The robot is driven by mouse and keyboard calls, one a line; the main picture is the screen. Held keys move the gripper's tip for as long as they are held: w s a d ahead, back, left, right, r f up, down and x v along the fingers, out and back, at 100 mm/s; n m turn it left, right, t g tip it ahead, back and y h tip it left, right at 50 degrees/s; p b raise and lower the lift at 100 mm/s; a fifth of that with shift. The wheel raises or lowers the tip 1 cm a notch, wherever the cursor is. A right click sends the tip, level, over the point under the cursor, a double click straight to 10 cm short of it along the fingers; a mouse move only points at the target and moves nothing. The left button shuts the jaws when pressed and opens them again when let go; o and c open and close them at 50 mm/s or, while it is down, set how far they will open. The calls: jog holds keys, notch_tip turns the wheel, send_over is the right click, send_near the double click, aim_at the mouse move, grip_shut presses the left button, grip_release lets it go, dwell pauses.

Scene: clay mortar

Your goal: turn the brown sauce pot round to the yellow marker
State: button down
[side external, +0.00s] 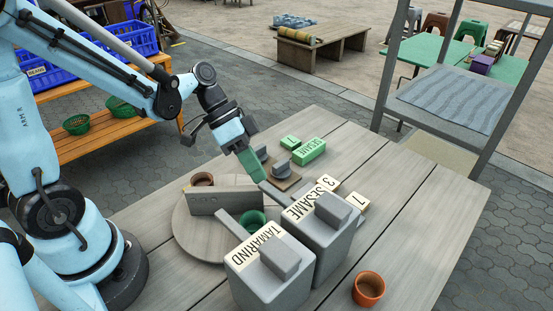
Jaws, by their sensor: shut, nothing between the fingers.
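The brown sauce pot (202,179) stands at the far side of a round grey turntable (190,239), partly hidden behind an upright grey board (223,196). A green pot (252,220) stands at the turntable's right side, partly hidden by the TAMARIND container. My gripper (257,175) is shut and empty, pointing down just right of the turntable's far edge. It is apart from the brown pot; whether it touches the board's right end I cannot tell. I cannot make out a yellow marker in this view.
Grey TAMARIND (269,280) and SESAME (325,240) containers stand close on the turntable's right. Small green blocks (311,150) and cream number tiles (357,202) lie beyond them. An orange-brown pot (368,289) stands at the front right. The table's right side (420,200) is mostly clear.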

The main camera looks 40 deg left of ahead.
jog(key=shift+w, duration=0.1)
dwell(0.6)
jog(key=shift+w+a, duration=0.25)
jog(key=shift+a, duration=0.1)
jog(key=w+a, duration=0.2)
jog(key=shift+w+a+r, duration=0.1)
jog(key=shift+a+r, duration=0.1)
jog(key=shift+a, duration=0.15)
jog(key=w+v, duration=0.1)
jog(key=v, duration=0.8)
jog(key=s+d+f+n+t+y, duration=0.1)
jog(key=s+d+n+t+y, duration=0.1)
jog(key=s+n+t+y, duration=0.3)
jog(key=shift+s+d+f+n+t+y, duration=0.15)
jog(key=shift+s+d+n+t+y, duration=0.3)
jog(key=shift+n+y, duration=0.7)
